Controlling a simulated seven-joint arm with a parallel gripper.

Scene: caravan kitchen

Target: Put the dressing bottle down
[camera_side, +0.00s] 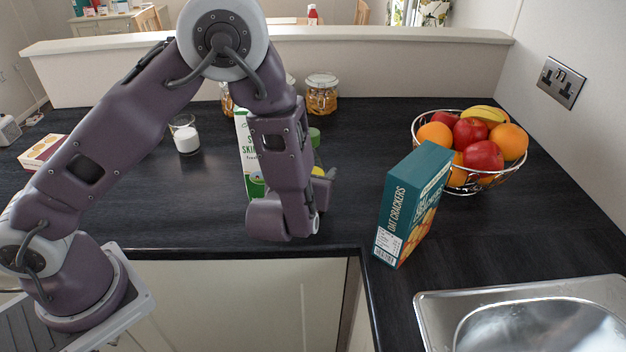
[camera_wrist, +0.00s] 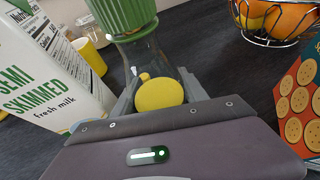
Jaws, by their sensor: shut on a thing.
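The dressing bottle is clear glass with a ribbed green cap. In the wrist view the bottle (camera_wrist: 150,62) stands between my fingers, with a rounded yellow patch low in the glass. In the side view its green cap (camera_side: 315,136) shows just right of my wrist; most of its body is hidden behind my arm. My gripper (camera_side: 322,182) is shut on the bottle, low over the dark worktop (camera_side: 345,150); it also shows in the wrist view (camera_wrist: 155,85). Whether the bottle's base touches the worktop is hidden.
A milk carton (camera_side: 247,160) stands close left of the bottle. A yellow cup-like thing (camera_wrist: 90,55) is behind it. A cracker box (camera_side: 408,205) and a fruit basket (camera_side: 470,186) stand right. Behind are jars (camera_side: 321,95); a glass (camera_side: 185,135) stands left. The sink (camera_side: 520,310) is front right.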

